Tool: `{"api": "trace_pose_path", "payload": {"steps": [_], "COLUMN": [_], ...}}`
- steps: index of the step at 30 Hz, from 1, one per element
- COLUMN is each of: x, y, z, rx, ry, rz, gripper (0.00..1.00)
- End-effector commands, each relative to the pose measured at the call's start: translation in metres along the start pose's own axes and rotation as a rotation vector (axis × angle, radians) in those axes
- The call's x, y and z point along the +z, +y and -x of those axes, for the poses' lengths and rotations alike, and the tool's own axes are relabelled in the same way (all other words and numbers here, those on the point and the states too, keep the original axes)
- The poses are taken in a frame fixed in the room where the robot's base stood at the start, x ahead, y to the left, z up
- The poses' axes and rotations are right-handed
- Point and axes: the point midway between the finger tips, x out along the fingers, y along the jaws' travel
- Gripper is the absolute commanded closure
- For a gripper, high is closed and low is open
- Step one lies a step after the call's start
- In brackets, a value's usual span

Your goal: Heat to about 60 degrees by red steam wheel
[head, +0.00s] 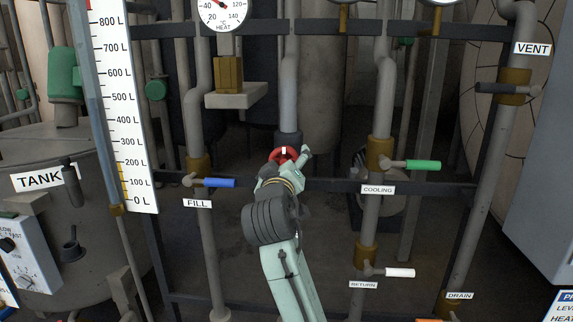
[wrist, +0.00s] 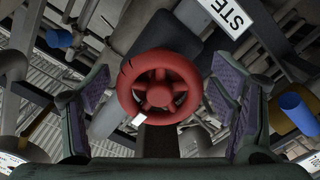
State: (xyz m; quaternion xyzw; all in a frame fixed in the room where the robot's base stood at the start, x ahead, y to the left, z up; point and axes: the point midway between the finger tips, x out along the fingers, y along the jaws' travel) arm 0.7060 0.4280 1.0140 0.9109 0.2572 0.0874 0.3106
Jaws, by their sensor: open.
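The red steam wheel (head: 281,152) is on the middle grey pipe in the head view, partly hidden by my gripper (head: 287,163). In the wrist view the red wheel (wrist: 159,62) is face-on, with a white mark on its lower left rim. My gripper (wrist: 163,108) is open, one finger on each side of the wheel; gaps show, and I see no contact.
The blue fill handle (head: 219,183) is left of my gripper. The green cooling handle (head: 424,165) and white return handle (head: 400,272) are to the right. A dark vent handle (head: 497,88) is at upper right. A dark horizontal rail (head: 333,186) crosses by my wrist.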

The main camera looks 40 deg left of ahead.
Motion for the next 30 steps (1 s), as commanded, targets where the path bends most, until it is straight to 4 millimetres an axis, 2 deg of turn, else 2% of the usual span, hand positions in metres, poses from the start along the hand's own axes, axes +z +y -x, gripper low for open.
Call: {"api": "trace_pose_path", "payload": {"steps": [8,11,14,24,30], "x": [0.0,-0.001,-0.001,-0.001,0.0], "y": [0.0,0.0,0.0,0.0,0.0], "z": [0.001,0.007,0.022,0.092,0.116], "rx": [0.0,0.0,0.0,0.0,0.0], "ry": [0.001,0.002,0.004,0.003,0.001], "rz": [0.001,0.001,0.0,0.0,0.001], "gripper": [0.2,0.2,0.2,0.2,0.2]}}
